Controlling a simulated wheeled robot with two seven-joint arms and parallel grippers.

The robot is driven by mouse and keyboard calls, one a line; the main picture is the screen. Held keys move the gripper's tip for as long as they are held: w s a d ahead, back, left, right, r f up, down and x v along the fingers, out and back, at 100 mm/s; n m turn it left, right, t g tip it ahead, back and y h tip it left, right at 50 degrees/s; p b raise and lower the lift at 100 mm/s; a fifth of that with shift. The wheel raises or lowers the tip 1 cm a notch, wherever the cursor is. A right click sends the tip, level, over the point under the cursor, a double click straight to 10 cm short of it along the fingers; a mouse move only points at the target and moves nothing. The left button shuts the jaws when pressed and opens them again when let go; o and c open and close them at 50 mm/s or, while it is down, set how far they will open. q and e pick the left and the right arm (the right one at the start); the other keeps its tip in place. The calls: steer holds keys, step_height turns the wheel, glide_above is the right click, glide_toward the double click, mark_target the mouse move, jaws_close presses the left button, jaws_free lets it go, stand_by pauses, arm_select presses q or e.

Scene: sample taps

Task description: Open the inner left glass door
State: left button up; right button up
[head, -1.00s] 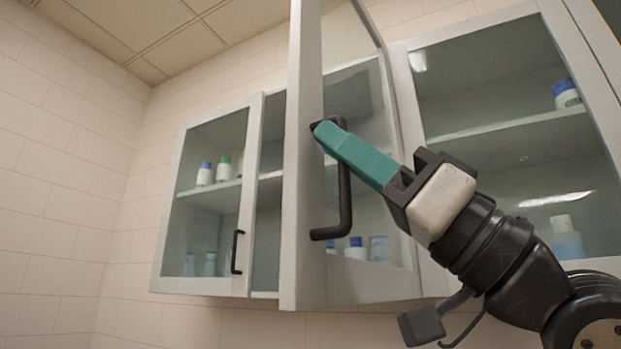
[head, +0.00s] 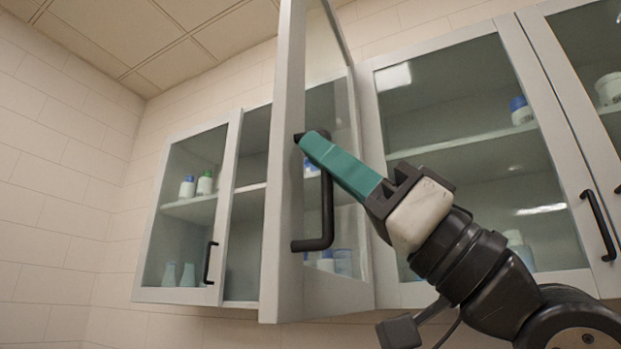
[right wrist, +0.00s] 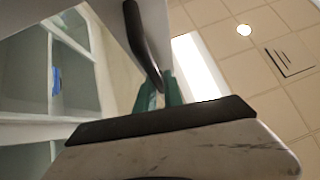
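The inner left glass door (head: 287,200) stands swung out from the cabinet in the head view, seen at a steep angle. Its black bar handle (head: 327,205) is on the edge nearest me. My right gripper (head: 308,142), with teal fingers, is at the upper end of this handle. In the right wrist view the handle (right wrist: 142,45) runs down between the two teal fingers (right wrist: 159,93), which appear closed around it. The fingers partly hide the handle's top in the head view. My left gripper is in neither view.
The outer left door (head: 190,210) is closed, with its handle (head: 209,262) beside the opening. The closed door to the right (head: 480,150) has its own handle (head: 600,226). Bottles (head: 205,183) stand on the shelves. Wall is free at left.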

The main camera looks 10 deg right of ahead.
steer(key=shift+o, duration=0.3)
steer(key=v, duration=0.7)
steer(key=shift+d+f, duration=0.25)
steer(key=shift+s, duration=0.15)
